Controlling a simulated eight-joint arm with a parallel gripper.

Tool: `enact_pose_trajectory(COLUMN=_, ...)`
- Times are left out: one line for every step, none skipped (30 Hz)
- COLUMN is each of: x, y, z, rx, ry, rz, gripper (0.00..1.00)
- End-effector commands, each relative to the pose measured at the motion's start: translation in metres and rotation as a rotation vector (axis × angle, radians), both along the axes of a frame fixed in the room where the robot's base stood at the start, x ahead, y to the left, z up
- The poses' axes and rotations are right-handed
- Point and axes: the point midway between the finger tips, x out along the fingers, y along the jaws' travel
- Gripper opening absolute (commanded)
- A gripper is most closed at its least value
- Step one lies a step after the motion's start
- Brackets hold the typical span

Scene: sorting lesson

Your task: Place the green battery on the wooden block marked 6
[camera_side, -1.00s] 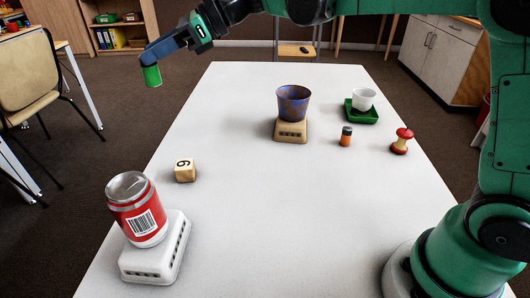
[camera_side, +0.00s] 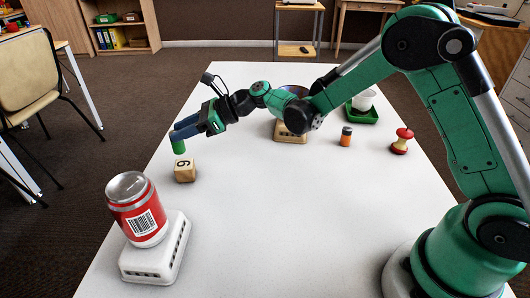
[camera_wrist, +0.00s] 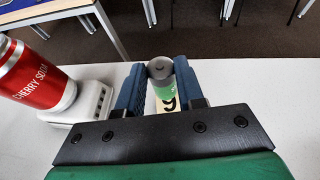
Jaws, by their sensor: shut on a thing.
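The green battery (camera_side: 179,146) is held upright between the fingers of my gripper (camera_side: 183,132), which is shut on it. In the wrist view the battery (camera_wrist: 163,89) shows its grey end between the two blue fingers (camera_wrist: 160,92). The wooden block marked 6 (camera_side: 185,172) sits on the table just below the battery in the side view. In the wrist view the block (camera_wrist: 171,105) shows partly between the fingers, with its black digit. The battery appears slightly above the block; whether it is exactly over it I cannot tell.
A red soda can (camera_side: 137,212) stands on a white slotted stand (camera_side: 155,262) in front of the block. My arm partly hides a blue cup (camera_side: 290,88) on a tan stand (camera_side: 290,137).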

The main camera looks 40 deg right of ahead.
Motion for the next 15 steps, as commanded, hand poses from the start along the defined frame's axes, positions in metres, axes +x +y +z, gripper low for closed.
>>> enact_pose_trajectory(x=0.000, y=0.000, z=-0.008, rx=0.000, ry=0.000, rz=0.000, gripper=0.00)
enact_pose_trajectory(x=0.000, y=0.000, z=-0.012, rx=0.000, ry=0.000, rz=0.000, gripper=0.00)
enact_pose_trajectory(x=0.001, y=0.000, z=-0.018, rx=0.000, ry=0.000, rz=0.000, gripper=0.00)
enact_pose_trajectory(x=0.000, y=0.000, z=-0.022, rx=0.000, ry=0.000, rz=0.000, gripper=0.00)
enact_pose_trajectory(x=0.000, y=0.000, z=-0.025, rx=0.000, ry=0.000, rz=0.000, gripper=0.00)
enact_pose_trajectory(x=0.000, y=0.000, z=-0.029, rx=0.000, ry=0.000, rz=0.000, gripper=0.00)
enact_pose_trajectory(x=0.000, y=0.000, z=-0.030, rx=0.000, ry=0.000, rz=0.000, gripper=0.00)
enact_pose_trajectory(x=0.000, y=0.000, z=-0.031, rx=0.000, ry=0.000, rz=0.000, gripper=0.00)
enact_pose_trajectory(x=0.000, y=0.000, z=-0.032, rx=0.000, ry=0.000, rz=0.000, gripper=0.00)
enact_pose_trajectory(x=0.000, y=0.000, z=-0.032, rx=0.000, ry=0.000, rz=0.000, gripper=0.00)
enact_pose_trajectory(x=0.000, y=0.000, z=-0.032, rx=0.000, ry=0.000, rz=0.000, gripper=0.00)
enact_pose_trajectory(x=0.000, y=0.000, z=-0.031, rx=0.000, ry=0.000, rz=0.000, gripper=0.00)
enact_pose_trajectory(x=0.000, y=0.000, z=-0.031, rx=0.000, ry=0.000, rz=0.000, gripper=0.00)
enact_pose_trajectory(x=0.000, y=0.000, z=-0.031, rx=0.000, ry=0.000, rz=0.000, gripper=0.00)
enact_pose_trajectory(x=0.000, y=0.000, z=-0.032, rx=0.000, ry=0.000, rz=0.000, gripper=0.00)
